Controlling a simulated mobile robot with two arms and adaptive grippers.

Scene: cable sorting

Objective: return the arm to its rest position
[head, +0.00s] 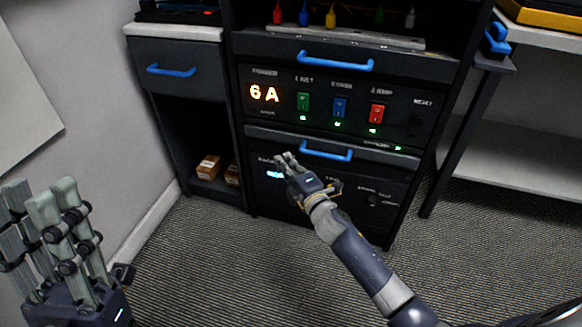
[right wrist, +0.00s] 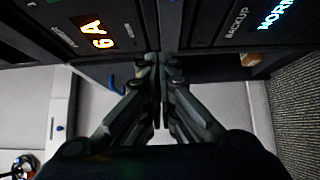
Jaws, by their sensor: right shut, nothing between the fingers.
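My right gripper (head: 285,158) is in front of the dark equipment cabinet, near the lower drawer's blue handle (head: 326,151). Its fingers are together and empty, and in the right wrist view (right wrist: 159,60) the fingertips meet with nothing between them. My right arm (head: 355,255) reaches up from the bottom right. I cannot tell from the head view whether it touches the cabinet. My left gripper (head: 42,190) is at the lower left, fingers pointing up, with nothing visible in it. Its finger gap is unclear.
The cabinet has a lit "6 A" display (head: 264,93) and green, blue and red switches (head: 340,108). Colored plugs (head: 330,18) stand on the shelf above. Small brown boxes (head: 208,167) sit at lower left. A white shelf (head: 520,160) is at right. Carpet (head: 230,260) is clear.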

